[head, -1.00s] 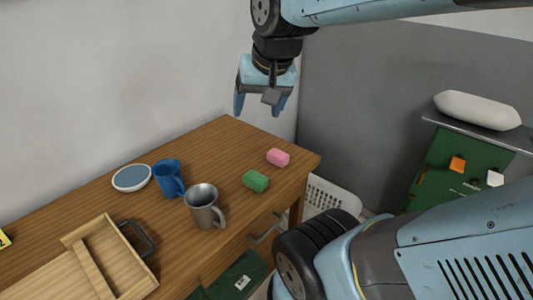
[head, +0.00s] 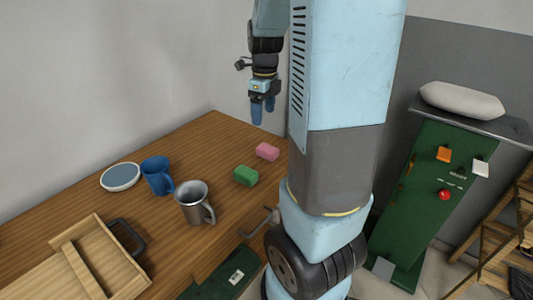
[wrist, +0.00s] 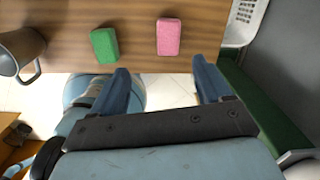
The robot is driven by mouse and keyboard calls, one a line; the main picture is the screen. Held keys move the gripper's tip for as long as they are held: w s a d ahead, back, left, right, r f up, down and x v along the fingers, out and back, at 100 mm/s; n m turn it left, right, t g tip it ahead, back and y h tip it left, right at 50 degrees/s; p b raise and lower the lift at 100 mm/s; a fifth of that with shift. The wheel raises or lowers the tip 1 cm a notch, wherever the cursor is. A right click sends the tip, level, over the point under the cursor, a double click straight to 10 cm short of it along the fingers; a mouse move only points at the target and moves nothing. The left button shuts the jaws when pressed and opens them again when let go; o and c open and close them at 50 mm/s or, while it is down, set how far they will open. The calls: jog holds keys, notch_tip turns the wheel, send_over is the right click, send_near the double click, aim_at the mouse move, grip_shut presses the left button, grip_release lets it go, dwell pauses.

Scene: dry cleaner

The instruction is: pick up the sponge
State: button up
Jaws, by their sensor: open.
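A green sponge-like block (head: 246,176) and a pink one (head: 267,152) lie apart on the wooden table (head: 215,135), near its right end. In the wrist view the green block (wrist: 104,45) is at upper left and the pink block (wrist: 168,37) is at upper centre. My gripper (head: 262,112) hangs fingers down, high above the table's far right part, touching neither block. In the wrist view its two blue fingers (wrist: 160,80) are spread wide with nothing between them.
A metal mug (head: 194,204) stands close to the green block. Further left are a blue mug (head: 157,175), a white-rimmed dish (head: 120,177) and a wooden tray (head: 135,283). A white basket (wrist: 243,22) stands beyond the table's end. A green panel (head: 425,205) is at right.

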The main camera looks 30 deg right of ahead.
aim_at(266, 147)
jog(key=f, duration=0.5)
jog(key=d+f+m, duration=0.1)
jog(key=f, duration=0.4)
jog(key=f+m, duration=0.1)
jog(key=f, duration=0.4)
jog(key=shift+w+d+f, duration=0.2)
jog(key=shift+w+d, duration=0.05)
jog(key=shift+w, duration=0.15)
jog(key=c, duration=1.1)
jog(key=shift+r, duration=0.55)
notch_tip(266, 147, up, 2)
jog(key=shift+s+r, duration=0.1)
jog(key=shift+r, duration=0.15)
jog(key=s+r, duration=0.3)
jog(key=s, duration=0.1)
jog(key=s+r, duration=0.3)
jog(key=s, duration=0.2)
jog(key=s+d+r, duration=0.1)
jog(key=s+r, duration=0.2)
jog(key=s, duration=0.1)
jog(key=shift+s+r, duration=0.25)
jog(key=shift+s, duration=0.15)
